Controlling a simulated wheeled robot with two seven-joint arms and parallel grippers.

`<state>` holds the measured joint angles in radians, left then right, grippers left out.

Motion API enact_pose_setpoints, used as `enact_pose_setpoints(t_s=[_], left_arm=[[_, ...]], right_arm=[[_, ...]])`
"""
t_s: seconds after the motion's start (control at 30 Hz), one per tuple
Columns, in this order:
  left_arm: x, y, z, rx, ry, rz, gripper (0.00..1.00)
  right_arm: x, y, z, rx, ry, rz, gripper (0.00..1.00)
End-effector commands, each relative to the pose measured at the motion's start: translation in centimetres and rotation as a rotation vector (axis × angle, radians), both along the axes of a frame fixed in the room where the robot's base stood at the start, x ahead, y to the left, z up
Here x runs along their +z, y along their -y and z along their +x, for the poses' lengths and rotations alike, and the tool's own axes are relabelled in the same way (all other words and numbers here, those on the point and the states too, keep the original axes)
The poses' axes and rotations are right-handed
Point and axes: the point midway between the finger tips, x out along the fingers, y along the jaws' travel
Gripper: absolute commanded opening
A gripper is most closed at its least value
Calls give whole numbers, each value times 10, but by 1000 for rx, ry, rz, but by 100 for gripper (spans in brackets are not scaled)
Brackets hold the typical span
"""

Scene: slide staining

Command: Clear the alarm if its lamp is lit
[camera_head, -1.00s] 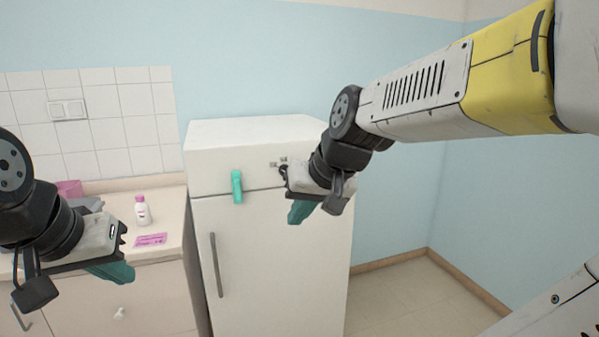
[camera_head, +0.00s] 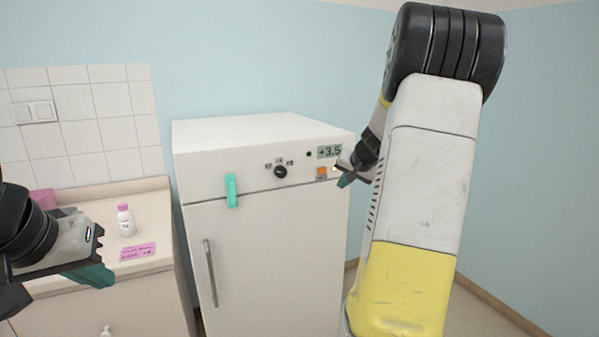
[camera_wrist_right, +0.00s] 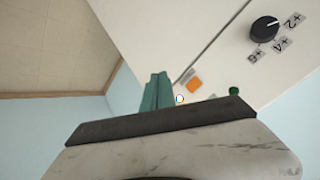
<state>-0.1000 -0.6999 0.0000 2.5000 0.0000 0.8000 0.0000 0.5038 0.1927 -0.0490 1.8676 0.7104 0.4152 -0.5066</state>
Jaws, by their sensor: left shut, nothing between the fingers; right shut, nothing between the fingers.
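The white fridge (camera_head: 260,260) has a control panel along its upper front. On it are a black knob (camera_head: 280,172), a small dark round indicator (camera_head: 309,154), a display (camera_head: 329,152) reading +3.5 and an orange square (camera_head: 321,173). The right wrist view shows the orange square (camera_wrist_right: 194,84), a dark green round indicator (camera_wrist_right: 234,91) and a small bright, orange-rimmed round spot (camera_wrist_right: 180,98), which looks lit. My right gripper (camera_head: 343,182) is shut and empty at the panel's right end; contact cannot be told. My left gripper (camera_head: 98,276) is shut and empty over the counter.
A white bottle (camera_head: 125,220) with a pink cap and a pink note (camera_head: 138,252) are on the counter (camera_head: 165,235).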

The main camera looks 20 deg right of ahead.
Motion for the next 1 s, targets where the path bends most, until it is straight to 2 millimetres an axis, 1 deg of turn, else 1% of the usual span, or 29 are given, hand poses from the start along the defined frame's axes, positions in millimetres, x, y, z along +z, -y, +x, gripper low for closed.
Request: enact_pose_setpoints(t_s=[0.33, 0.47, 0.57, 0.8, 1.0], left_arm=[[0, 0, 0, 0, 0, 0, 0], [0, 0, 0, 0, 0, 0, 0], [0, 0, 0, 0, 0, 0, 0], [0, 0, 0, 0, 0, 0, 0], [0, 0, 0, 0, 0, 0, 0]], right_arm=[[0, 0, 1, 0, 1, 0, 0], [0, -1, 8, 2, 1, -1, 0], [0, -2, 19, 2, 0, 0, 0], [0, -5, 53, 3, 1, -2, 0], [0, -6, 76, 1, 0, -1, 0]])
